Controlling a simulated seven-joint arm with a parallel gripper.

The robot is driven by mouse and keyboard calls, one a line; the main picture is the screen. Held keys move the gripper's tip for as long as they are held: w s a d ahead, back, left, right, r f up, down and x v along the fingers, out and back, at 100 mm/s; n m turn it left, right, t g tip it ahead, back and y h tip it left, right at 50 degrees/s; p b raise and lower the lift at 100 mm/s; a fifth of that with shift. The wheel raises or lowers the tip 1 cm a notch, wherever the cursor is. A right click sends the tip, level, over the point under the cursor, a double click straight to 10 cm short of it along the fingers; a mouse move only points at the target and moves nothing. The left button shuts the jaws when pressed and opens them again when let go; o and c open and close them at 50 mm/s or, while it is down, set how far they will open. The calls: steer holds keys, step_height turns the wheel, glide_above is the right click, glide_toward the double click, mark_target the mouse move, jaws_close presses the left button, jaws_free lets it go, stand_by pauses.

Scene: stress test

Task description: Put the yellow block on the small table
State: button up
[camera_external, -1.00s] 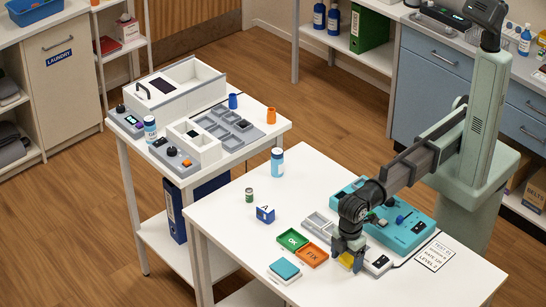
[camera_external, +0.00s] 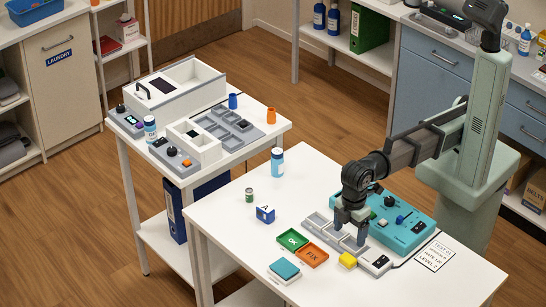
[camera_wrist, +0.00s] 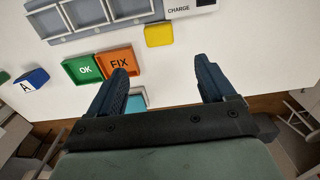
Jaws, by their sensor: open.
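The yellow block (camera_external: 348,260) lies on the front white table (camera_external: 235,235), right of the orange FIX tray. In the wrist view the yellow block (camera_wrist: 158,35) shows beyond the fingertips, roughly centred between them. My gripper (camera_external: 350,236) is open and empty, above the grey compartment strip and behind the block in the external view. Its two spread fingers (camera_wrist: 162,70) show in the wrist view with only tabletop between them. A second, smaller-looking white table (camera_external: 254,104) stands at the left with devices on it; I cannot tell for certain which is the small table.
The green OK tray (camera_external: 292,240) and orange FIX tray (camera_external: 313,256) sit left of the block. The charger strip (camera_external: 376,262) is close on its right. A teal device (camera_external: 405,225) lies behind. A teal-topped box (camera_external: 285,270) is at the front.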

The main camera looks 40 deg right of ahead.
stand_by(0.4)
steer(key=d+y, duration=0.2)
steer(key=d, duration=0.6)
steer(key=y, duration=0.2)
glide_above(346, 260)
steer(key=d, duration=0.3)
step_height(346, 260, down, 7)
steer(key=shift+a+r, duration=0.1)
steer(key=shift+a+x, duration=0.2)
steer(key=shift+x, duration=0.75)
steer(key=shift+a+x, duration=0.15)
steer(key=shift+x, duration=0.8)
steer(key=shift+w+a+f, duration=0.1)
steer(key=shift+a+f, duration=0.1)
steer(key=shift+f, duration=0.3)
